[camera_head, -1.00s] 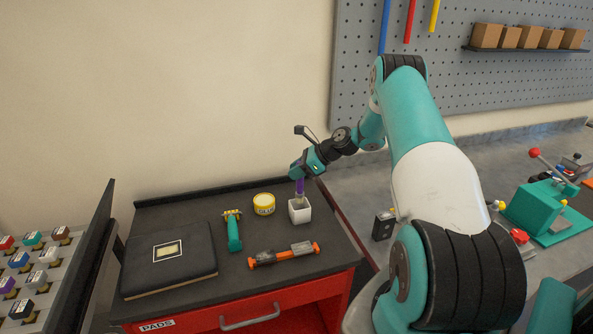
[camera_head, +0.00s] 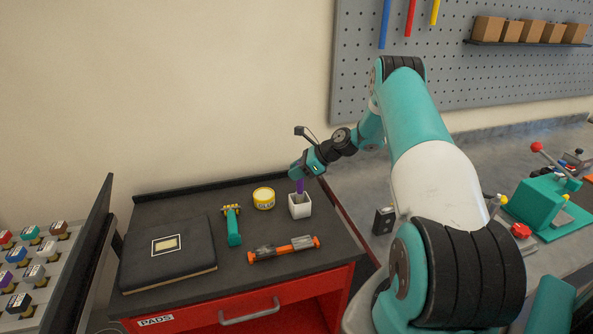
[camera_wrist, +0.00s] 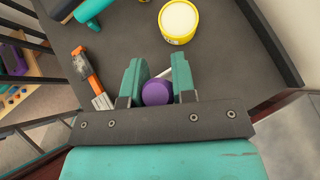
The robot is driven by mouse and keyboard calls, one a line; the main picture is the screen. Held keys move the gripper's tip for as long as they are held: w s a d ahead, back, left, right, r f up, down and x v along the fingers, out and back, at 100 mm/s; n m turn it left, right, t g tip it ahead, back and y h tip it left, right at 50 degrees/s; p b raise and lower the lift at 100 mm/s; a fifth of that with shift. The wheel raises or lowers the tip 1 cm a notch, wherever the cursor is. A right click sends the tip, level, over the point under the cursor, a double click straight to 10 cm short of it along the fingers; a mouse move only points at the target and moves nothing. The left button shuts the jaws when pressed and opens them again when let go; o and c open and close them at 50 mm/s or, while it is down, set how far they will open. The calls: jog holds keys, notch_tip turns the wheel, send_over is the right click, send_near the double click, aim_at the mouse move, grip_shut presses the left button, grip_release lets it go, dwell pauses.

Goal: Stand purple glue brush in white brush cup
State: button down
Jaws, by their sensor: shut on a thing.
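The purple glue brush (camera_head: 300,187) stands nearly upright, its handle held at the top by my gripper (camera_head: 298,174). Its lower end is inside the white brush cup (camera_head: 300,209), hidden by the cup's walls. The cup stands on the dark top of the red cabinet. In the wrist view, my gripper (camera_wrist: 157,84) is shut on the round purple end of the brush (camera_wrist: 157,92). Only a thin pale edge of the cup shows between the fingers there. Whether the brush touches the cup's bottom cannot be told.
A yellow glue tub (camera_head: 264,198) stands just left of the cup. A teal-handled tool (camera_head: 233,229), an orange and grey tool (camera_head: 284,249) and a black pad (camera_head: 170,256) lie on the cabinet top. A grey bench (camera_head: 350,180) is to the right.

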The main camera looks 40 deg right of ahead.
aim_at(297, 192)
jog(key=shift+f+b, duration=1.3)
jog(key=shift+f, duration=0.9)
jog(key=c, duration=0.8)
grip_release()
jog(key=shift+c, duration=0.2)
jog(key=b+v, duration=0.4)
jog(key=v, duration=1.3)
jog(key=shift+r, duration=0.15)
jog(key=shift+s+d, duration=0.1)
jog(key=shift+d, duration=0.05)
